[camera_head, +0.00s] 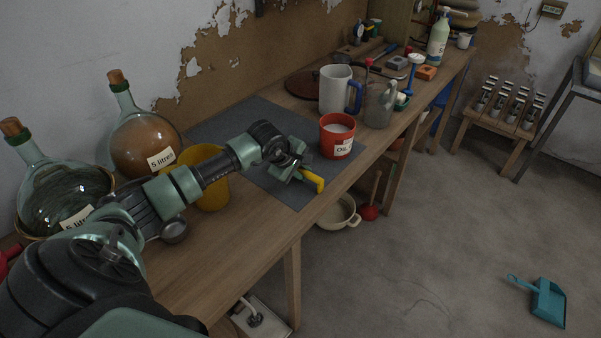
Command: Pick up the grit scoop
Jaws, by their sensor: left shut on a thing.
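My left gripper (297,170) is over the dark grey mat (230,124) on the workbench. It is shut on a yellow thing (313,180), which appears to be the grit scoop. Only a short yellow piece sticks out past the fingers to the right; the rest is hidden by the gripper. I cannot tell whether it touches the mat. My right gripper is not in view.
Two glass demijohns (135,135) and a yellow container (214,192) are at left. The bench's front edge is close.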

